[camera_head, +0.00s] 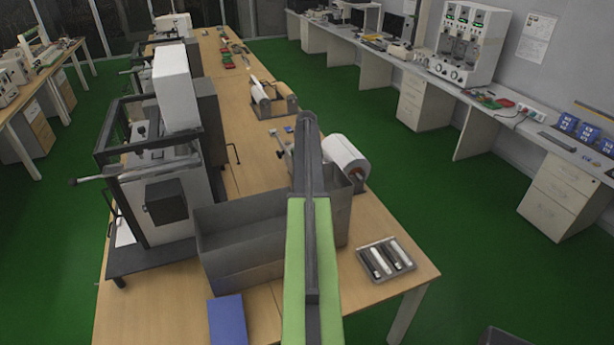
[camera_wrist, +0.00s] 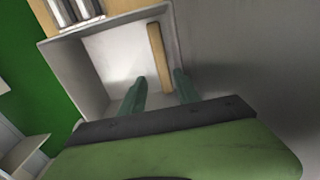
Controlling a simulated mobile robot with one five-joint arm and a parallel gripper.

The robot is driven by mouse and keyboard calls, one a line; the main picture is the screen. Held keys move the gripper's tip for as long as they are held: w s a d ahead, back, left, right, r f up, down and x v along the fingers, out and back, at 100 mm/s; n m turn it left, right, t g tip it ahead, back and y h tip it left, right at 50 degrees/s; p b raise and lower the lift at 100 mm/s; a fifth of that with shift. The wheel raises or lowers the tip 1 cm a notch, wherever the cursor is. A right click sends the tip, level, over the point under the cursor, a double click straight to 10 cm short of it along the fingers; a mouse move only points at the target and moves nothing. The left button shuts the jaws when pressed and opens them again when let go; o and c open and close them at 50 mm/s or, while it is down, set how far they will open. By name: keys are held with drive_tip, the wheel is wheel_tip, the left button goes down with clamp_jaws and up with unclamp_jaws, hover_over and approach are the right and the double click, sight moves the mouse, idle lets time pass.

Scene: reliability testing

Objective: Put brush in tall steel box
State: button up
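The tall steel box (camera_head: 240,245) is a long grey open-topped box on the wooden table in the head view. In the wrist view my gripper (camera_wrist: 160,77) points down into this box, whose grey wall (camera_wrist: 235,60) fills the right side. My two fingers are apart, with visible gaps between them. A narrow tan, wood-coloured bar (camera_wrist: 158,50) shows inside the box, beyond and between the fingertips, and neither finger touches it visibly. It may be the brush, but no bristles show. My arm hides the gripper in the head view.
A small tray with light rods (camera_head: 386,259) lies right of the box, and a blue block (camera_head: 227,320) lies in front. A white roll (camera_head: 345,157) stands behind the box. A white and black machine (camera_head: 160,205) stands left. Bare table is at front left.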

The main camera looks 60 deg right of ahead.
drive_tip(key=shift+w+a, duration=0.1)
drive_tip(key=shift+a, duration=0.1)
drive_tip(key=shift+r, duration=0.15)
wheel_tip(320, 180, up, 7)
drive_tip(key=p, duration=0.7)
drive_tip(key=shift+d, duration=0.15)
idle(0.4)
